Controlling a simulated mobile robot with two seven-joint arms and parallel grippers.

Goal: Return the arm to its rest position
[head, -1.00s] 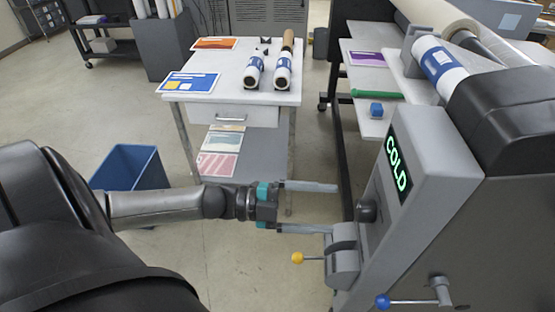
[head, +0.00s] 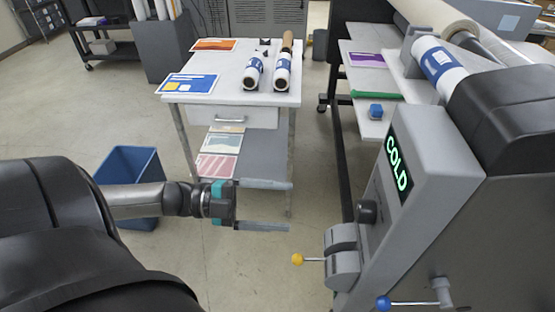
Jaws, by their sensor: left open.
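My left arm (head: 135,200) reaches in from the left in the head view. My left gripper (head: 290,207) is open and empty, its two long grey fingers apart and pointing right. It hangs in front of the white table's lower shelf, left of the laminator's levers, touching nothing that I can see. The laminator (head: 440,165) stands at the right with a green "COLD" display (head: 398,164). A black knob (head: 367,211) and a yellow-ball lever (head: 297,260) are on its near side. My right gripper is not in view.
A blue bin (head: 128,165) stands on the floor behind my left arm. The white table (head: 225,65) holds two rolls (head: 283,72) and printed sheets. A blue-ball handle (head: 383,302) sticks out at the lower right. The floor between table and laminator is clear.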

